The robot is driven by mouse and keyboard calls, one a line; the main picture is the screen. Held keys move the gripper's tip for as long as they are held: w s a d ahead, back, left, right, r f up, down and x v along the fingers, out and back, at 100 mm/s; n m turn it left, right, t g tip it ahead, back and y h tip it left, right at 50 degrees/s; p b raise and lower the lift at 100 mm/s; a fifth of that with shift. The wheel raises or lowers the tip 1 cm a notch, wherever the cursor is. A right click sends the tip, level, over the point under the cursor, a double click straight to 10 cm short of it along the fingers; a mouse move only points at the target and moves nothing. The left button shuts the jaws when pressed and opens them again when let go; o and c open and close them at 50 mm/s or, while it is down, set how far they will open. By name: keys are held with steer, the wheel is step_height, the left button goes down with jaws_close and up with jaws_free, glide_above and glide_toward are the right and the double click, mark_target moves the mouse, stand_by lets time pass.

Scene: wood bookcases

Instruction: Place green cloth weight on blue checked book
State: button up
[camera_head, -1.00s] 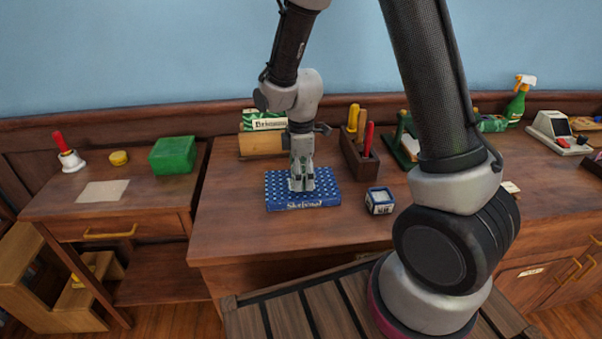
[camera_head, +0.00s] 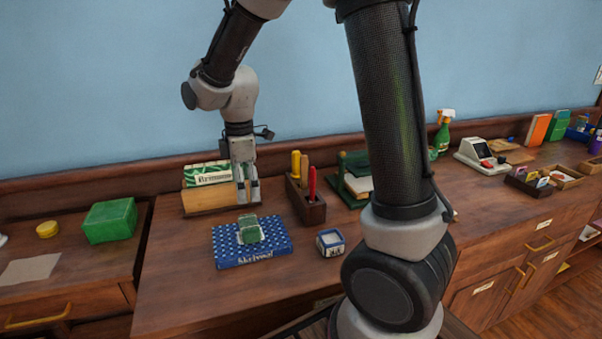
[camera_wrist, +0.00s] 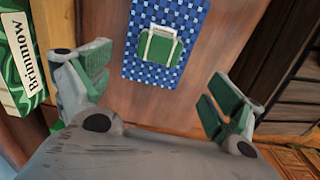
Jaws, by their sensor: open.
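The green cloth weight (camera_head: 250,230) rests on top of the blue checked book (camera_head: 225,250), near its middle. The book lies flat on the wooden desk. In the wrist view the weight (camera_wrist: 160,46), with a pale strap, lies on the blue checked cover (camera_wrist: 140,72). My gripper (camera_head: 248,195) is open and empty, above and behind the book, apart from the weight. In the wrist view its two fingers (camera_wrist: 155,92) are spread wide with nothing between them.
A wooden holder with screwdriver-like handles (camera_head: 305,205) stands to the right. A small blue-and-white box (camera_head: 330,243) sits right of the book. The desk front is clear.

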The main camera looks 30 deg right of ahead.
steer(key=s+d+r+m+t, duration=0.2)
steer(key=s+d+r+m, duration=0.4)
steer(key=s, duration=0.4)
steer(key=s+d+r+m+t, duration=0.2)
steer(key=s+d+r+m, duration=0.4)
steer(key=s, duration=0.5)
steer(key=d+m, duration=0.2)
steer(key=m, duration=0.1)
steer(key=shift+d+r+m, duration=0.3)
steer(key=shift+d+r, duration=0.05)
steer(key=shift+r, duration=0.05)
